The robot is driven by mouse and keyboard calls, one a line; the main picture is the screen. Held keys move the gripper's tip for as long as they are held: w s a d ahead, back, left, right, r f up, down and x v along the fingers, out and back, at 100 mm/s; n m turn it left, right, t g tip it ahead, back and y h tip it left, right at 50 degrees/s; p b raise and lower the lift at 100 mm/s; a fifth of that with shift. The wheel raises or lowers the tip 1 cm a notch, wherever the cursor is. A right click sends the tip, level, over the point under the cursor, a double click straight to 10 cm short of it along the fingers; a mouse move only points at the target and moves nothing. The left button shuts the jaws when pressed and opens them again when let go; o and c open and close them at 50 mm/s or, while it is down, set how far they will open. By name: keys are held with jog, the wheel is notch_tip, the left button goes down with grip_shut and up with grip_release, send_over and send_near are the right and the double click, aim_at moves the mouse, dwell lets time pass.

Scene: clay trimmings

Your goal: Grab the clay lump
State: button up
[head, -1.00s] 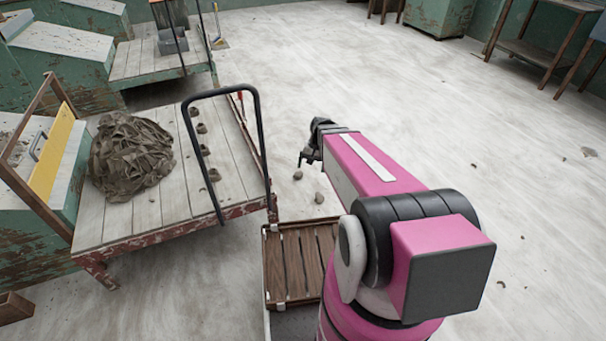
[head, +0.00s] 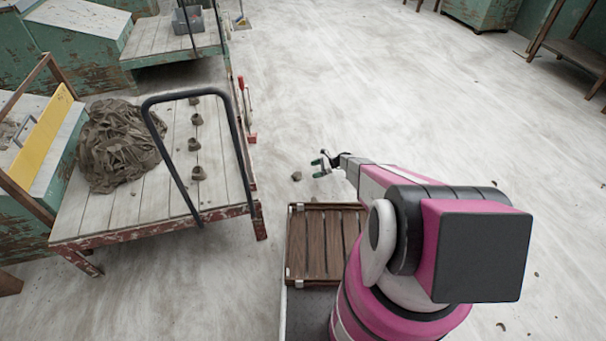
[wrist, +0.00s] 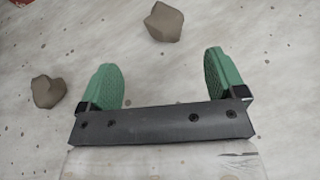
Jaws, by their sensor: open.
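A small grey-brown clay lump (head: 297,176) lies on the pale floor just left of my gripper (head: 321,163) in the head view. In the wrist view, my gripper (wrist: 160,75) is open, its two green pads apart with only bare floor between them. That view shows two lumps on the floor. One angular clay lump (wrist: 164,21) lies beyond the fingertips, roughly in line with the gap. Another clay lump (wrist: 48,92) lies outside the left finger. Only one floor lump shows in the head view; I cannot tell which one it is.
A slatted wooden rack (head: 291,250) is in front of me, left of my arm. The floor to the right is mostly clear.

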aim_at(299, 174)
jog(key=x, duration=0.5)
jog(key=shift+w+a+f, duration=0.1)
jog(key=shift+a+f, duration=0.1)
jog(key=shift+a, duration=0.05)
jog(key=shift+w+x, duration=0.2)
jog(key=shift+x, duration=2.45)
jog(key=shift+d, duration=0.1)
jog(key=c, duration=1)
